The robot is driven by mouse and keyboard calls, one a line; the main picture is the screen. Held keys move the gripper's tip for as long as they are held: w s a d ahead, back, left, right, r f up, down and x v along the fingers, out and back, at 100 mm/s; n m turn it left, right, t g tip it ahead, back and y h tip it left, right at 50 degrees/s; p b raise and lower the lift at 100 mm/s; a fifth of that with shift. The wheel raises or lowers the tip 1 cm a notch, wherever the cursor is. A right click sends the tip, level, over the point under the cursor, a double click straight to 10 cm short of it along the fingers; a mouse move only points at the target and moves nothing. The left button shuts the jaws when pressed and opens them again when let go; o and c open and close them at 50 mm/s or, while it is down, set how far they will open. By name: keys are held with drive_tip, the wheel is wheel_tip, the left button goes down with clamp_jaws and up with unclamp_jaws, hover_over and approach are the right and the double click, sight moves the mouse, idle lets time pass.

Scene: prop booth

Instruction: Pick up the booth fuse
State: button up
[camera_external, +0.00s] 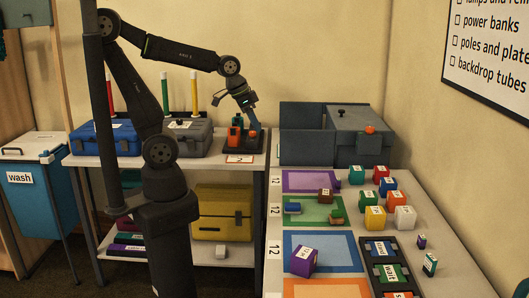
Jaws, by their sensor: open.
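My gripper (246,108) points down over a dark block with orange parts (257,145) on the back bench. Its jaws are open, but the fingertips are small here. A blue-grey upright part (255,121) shows right at the gripper, and I cannot tell if they touch. A small orange piece (234,138) stands on the left of the block. No thing is clearly marked as the booth fuse, and I cannot tell which one it is.
A blue case (104,139) and a grey case (184,138) stand left of the block. A grey open box (358,140) is to its right. The right table holds coloured mats (321,244), several small labelled blocks (375,217) and a black tray (381,247).

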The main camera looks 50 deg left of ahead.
drive_tip(key=w+d+f+m, duration=0.1)
drive_tip(key=w+d, duration=0.3)
drive_tip(key=w, duration=0.2)
drive_tip(key=w+d+f, duration=0.1)
drive_tip(key=w+d, duration=0.3)
drive_tip(key=w, duration=0.2)
drive_tip(key=m, duration=0.2)
approach(338, 179)
drive_tip(key=shift+g, duration=0.4)
drive_tip(key=x, duration=0.2)
drive_tip(key=w+x, duration=0.1)
drive_tip(key=x, duration=0.1)
drive_tip(key=shift+x, duration=2.95)
drive_tip(key=shift+c, duration=0.4)
drive_tip(key=c, duration=1)
